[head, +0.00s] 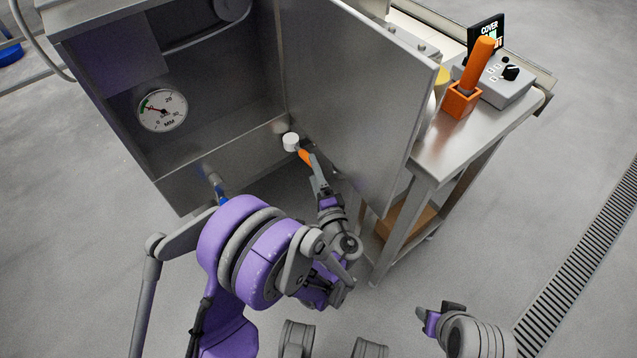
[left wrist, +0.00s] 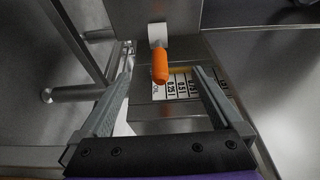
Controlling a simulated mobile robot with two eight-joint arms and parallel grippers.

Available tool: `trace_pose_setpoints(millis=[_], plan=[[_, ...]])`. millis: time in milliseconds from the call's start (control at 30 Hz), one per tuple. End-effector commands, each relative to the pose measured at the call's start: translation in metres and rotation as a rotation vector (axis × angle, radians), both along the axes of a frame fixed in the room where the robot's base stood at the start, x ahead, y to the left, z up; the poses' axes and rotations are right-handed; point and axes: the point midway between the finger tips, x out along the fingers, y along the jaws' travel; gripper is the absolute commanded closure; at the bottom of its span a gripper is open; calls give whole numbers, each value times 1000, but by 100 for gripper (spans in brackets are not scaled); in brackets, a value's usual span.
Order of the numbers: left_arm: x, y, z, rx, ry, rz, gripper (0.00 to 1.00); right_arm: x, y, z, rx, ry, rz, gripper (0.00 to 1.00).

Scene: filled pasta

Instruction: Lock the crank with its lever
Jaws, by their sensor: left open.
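An orange handle (head: 305,157) with a white round end (head: 291,141) sticks out at the lower front of the metal cabinet, beside its open door. In the left wrist view the orange handle (left wrist: 160,66) hangs from a pale mount (left wrist: 157,33) and appears between the finger ends. My left gripper (head: 315,166) is open, with its fingers close to the handle; I cannot tell whether they touch it. Which part is the crank and which its lever is not clear. My right gripper (head: 439,315) is at the bottom right, small and partly hidden, away from the cabinet.
The cabinet door (head: 355,105) stands open right of my left gripper. A dial gauge (head: 162,110) is inside the cabinet. A blue-ended grey part (head: 217,186) sits by my left arm. A steel cart (head: 475,135) holds an orange-handled tool (head: 479,58) and a control box (head: 497,80).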

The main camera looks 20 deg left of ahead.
Motion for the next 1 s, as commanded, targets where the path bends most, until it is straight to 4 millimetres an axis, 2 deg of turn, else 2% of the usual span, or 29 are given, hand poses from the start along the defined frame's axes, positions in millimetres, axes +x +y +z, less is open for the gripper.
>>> trace_pose_setpoints(millis=[400, 600, 900, 1000], plan=[[38, 24, 0, -1, 0, 1, 0, 0, 0, 2, 0, -1, 0, 50], [46, 29, 0, -1, 0, 0, 0, 0, 0, 2, 0, -1, 0, 50], [47, 29, 0, -1, 0, 0, 0, 0, 0, 2, 0, -1, 0, 50], [47, 29, 0, -1, 0, 0, 16, 0, 0, 2, 0, -1, 0, 50]])
